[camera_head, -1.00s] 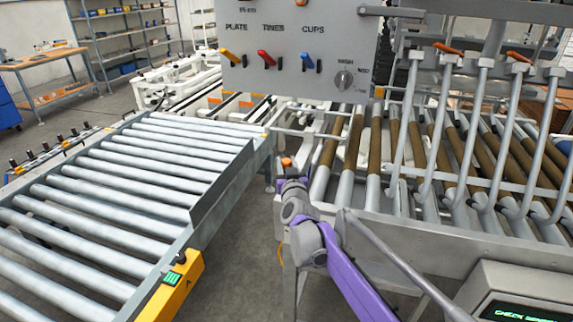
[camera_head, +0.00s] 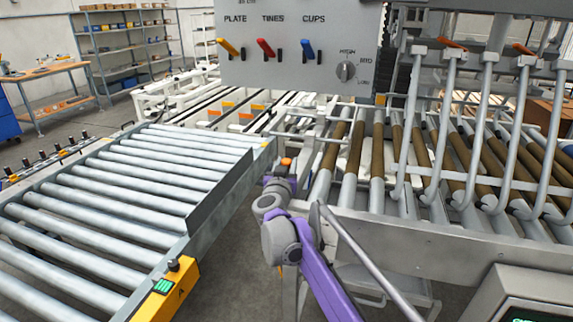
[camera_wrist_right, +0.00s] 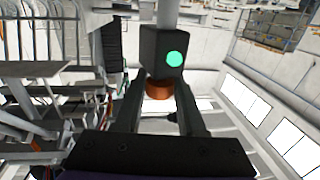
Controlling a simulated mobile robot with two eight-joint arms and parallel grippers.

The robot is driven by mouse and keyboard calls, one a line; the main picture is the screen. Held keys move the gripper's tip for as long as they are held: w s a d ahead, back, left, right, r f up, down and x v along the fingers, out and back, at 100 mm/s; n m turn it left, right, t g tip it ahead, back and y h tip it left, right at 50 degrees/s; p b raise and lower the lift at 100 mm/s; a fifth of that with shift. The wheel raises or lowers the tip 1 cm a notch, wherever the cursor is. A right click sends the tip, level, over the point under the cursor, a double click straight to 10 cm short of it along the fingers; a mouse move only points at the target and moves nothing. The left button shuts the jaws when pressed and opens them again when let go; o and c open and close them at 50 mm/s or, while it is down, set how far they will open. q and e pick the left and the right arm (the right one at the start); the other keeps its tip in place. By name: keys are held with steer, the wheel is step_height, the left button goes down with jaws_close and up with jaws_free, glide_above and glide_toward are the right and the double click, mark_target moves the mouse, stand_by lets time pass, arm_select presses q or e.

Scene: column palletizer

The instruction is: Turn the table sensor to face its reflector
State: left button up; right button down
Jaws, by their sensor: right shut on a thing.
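The table sensor (camera_wrist_right: 153,48) is a small black box with a lit green disc, on a grey post in the right wrist view. An orange knob (camera_wrist_right: 160,89) adjoins the box on its near side. My right gripper (camera_wrist_right: 160,92) is shut on this knob, one dark finger on each side. In the head view an orange tip (camera_head: 286,162) shows at my right gripper (camera_head: 279,184), beside the left end of the roller table (camera_head: 420,238). The sensor box cannot be made out there. I cannot pick out the reflector. My left gripper is out of view.
A roller conveyor (camera_head: 120,190) with a yellow box (camera_head: 160,290) runs along the left. A grey panel (camera_head: 295,40) with coloured levers hangs above. Curved metal tines (camera_head: 478,130) stand over the roller table. A console (camera_head: 515,295) is at lower right. Floor shows between conveyor and table.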

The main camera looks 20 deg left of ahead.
steer(key=c, duration=0.5)
jaws_free()
steer(key=s+d, duration=0.1)
steer(key=s, duration=0.9)
steer(key=shift+s+b, duration=0.35)
steer(key=shift+s, duration=0.05)
steer(key=shift+d, duration=0.1)
